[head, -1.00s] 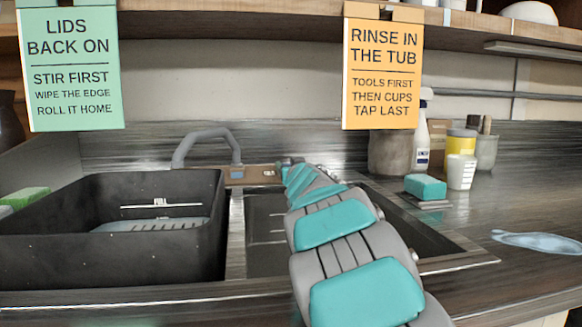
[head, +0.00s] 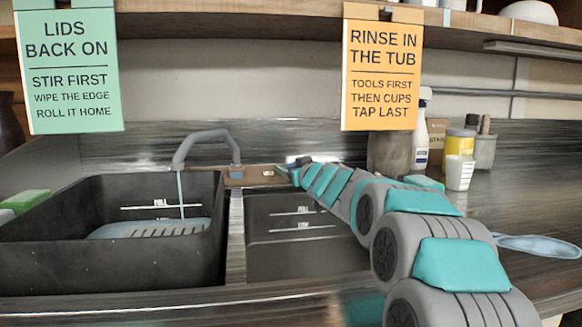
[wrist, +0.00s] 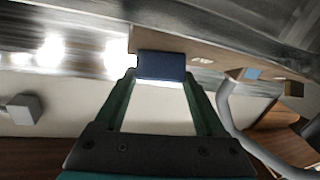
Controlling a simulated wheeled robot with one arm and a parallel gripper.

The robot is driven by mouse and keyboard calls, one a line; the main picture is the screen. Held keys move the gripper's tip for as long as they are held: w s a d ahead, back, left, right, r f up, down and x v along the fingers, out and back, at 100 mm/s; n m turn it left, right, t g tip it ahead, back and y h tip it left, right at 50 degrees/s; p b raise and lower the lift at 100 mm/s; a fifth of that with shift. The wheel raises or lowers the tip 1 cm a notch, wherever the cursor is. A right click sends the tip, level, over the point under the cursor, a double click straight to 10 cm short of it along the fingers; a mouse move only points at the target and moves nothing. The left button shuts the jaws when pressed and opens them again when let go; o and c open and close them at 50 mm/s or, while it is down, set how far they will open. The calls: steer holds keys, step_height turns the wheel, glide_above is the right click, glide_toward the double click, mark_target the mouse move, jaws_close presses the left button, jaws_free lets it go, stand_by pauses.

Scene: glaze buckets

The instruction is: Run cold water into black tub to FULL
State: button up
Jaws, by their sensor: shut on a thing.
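The black tub (head: 110,262) stands at the left in the head view, with a FULL line high on its inner back wall. A thin stream of water (head: 181,195) falls from the grey spout (head: 208,134) into it. A pale slotted piece (head: 150,229) shows low inside; I cannot make out the water level. My gripper (head: 291,169) is at the wooden tap board (head: 250,175), right of the spout. In the wrist view my gripper (wrist: 159,78) is shut on a dark blue tap handle (wrist: 162,66). A lighter blue mark (wrist: 252,73) shows on the board.
A second dark basin (head: 290,250) with FULL and LOW marks lies right of the black tub, partly behind my arm. A spray bottle (head: 422,135), a yellow-banded jar (head: 461,140) and a white cup (head: 459,172) stand at the back right. A green sponge (head: 28,200) lies far left.

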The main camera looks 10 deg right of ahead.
steer(key=shift+r+n+y, duration=0.3)
steer(key=shift+n, duration=0.2)
steer(key=shift+d+n+g+y, duration=0.25)
steer(key=shift+n+g+y, duration=0.15)
steer(key=shift+n+y, duration=0.35)
steer(key=shift+n, duration=0.25)
steer(key=shift+a+f+y, duration=0.15)
steer(key=shift+f+y, duration=0.1)
steer(key=o, duration=1.3)
steer(key=shift+f, duration=0.1)
steer(key=shift+r+v, duration=0.2)
steer(key=shift+v, duration=3.7)
